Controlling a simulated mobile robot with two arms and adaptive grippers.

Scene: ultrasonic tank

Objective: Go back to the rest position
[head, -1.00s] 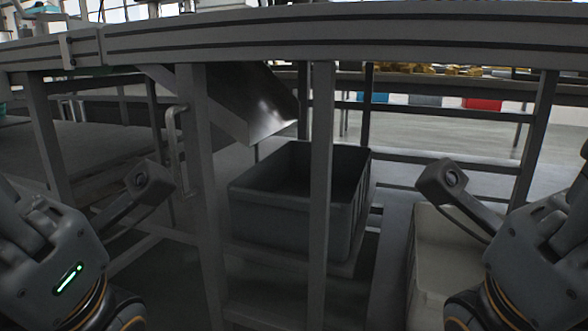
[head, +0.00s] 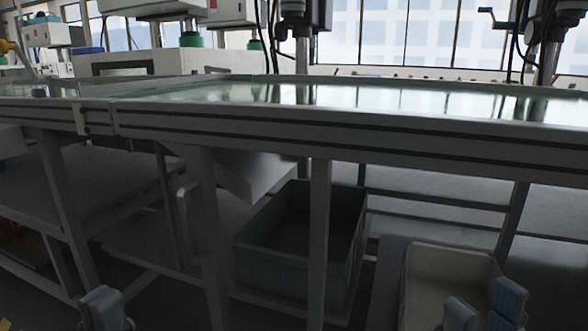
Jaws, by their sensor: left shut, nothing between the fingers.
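My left gripper (head: 103,306) shows only as blue-padded fingertips at the bottom left edge of the head view. Its fingers are together with nothing between them. My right gripper (head: 484,308) shows at the bottom right as two blue-padded fingertips with a gap between them. It looks open, and no object shows in the gap. Both grippers are low, in front of the long bench, and apart from each other. The rest of both arms is out of the picture.
A long bench (head: 300,135) with a shiny top crosses the view. Under it are a metal chute (head: 245,177), a dark grey bin (head: 285,262) and a pale bin (head: 445,262) behind my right gripper. Bench legs (head: 319,240) stand in front. Machines line the back.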

